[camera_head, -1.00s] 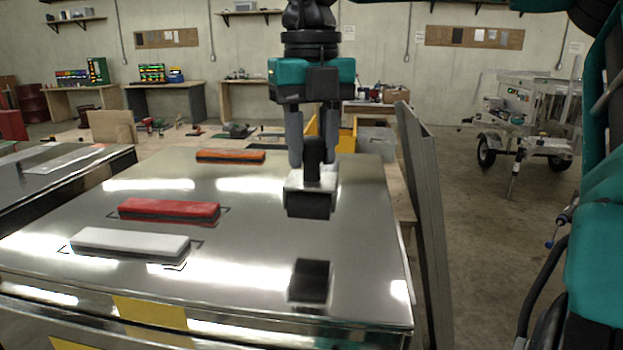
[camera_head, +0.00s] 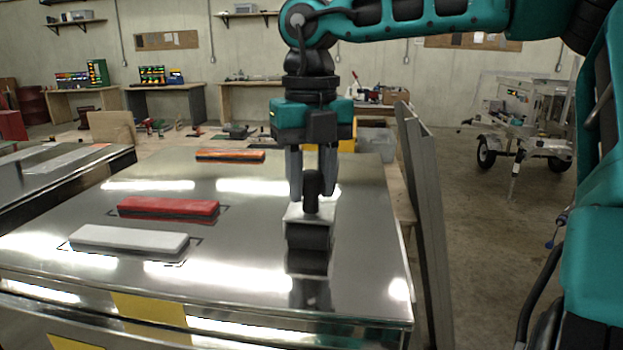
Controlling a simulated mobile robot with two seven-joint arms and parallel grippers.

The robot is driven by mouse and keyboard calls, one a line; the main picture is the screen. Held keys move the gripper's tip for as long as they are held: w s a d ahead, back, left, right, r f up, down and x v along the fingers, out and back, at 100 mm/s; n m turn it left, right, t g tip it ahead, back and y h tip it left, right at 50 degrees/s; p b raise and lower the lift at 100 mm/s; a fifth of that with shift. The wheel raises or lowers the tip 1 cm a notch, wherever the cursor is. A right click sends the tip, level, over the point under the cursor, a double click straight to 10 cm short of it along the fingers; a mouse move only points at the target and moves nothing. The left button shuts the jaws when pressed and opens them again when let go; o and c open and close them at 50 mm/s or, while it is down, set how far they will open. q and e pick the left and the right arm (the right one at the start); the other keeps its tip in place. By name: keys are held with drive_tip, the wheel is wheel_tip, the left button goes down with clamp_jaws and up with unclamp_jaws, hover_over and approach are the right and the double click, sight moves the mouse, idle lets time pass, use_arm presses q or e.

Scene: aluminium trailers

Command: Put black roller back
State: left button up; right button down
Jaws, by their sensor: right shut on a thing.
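My right gripper (camera_head: 312,190) points straight down over the right part of the shiny metal table (camera_head: 240,285). It is shut on the upright dark handle of the black roller (camera_head: 309,236), a block with a pale top and black front. The roller is upright, and its reflection (camera_head: 310,290) now meets its lower edge. It is at or very near the table top; I cannot tell if it touches. My left gripper is not in view.
A white block (camera_head: 130,238), a red block (camera_head: 168,206) and an orange block (camera_head: 230,155) lie on the left and back of the table. Dark corner marks frame the white and red ones. A grey panel (camera_head: 425,200) leans along the right edge.

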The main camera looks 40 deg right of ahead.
drive_tip(key=shift+s+f, duration=0.15)
drive_tip(key=shift+f, duration=0.4)
drive_tip(key=c, duration=1.1)
unclamp_jaws()
drive_tip(key=shift+o, duration=1.3)
drive_tip(key=shift+w+f, duration=0.1)
drive_tip(key=shift+w, duration=0.1)
drive_tip(key=shift+o, duration=0.5)
drive_tip(key=shift+r, duration=0.2)
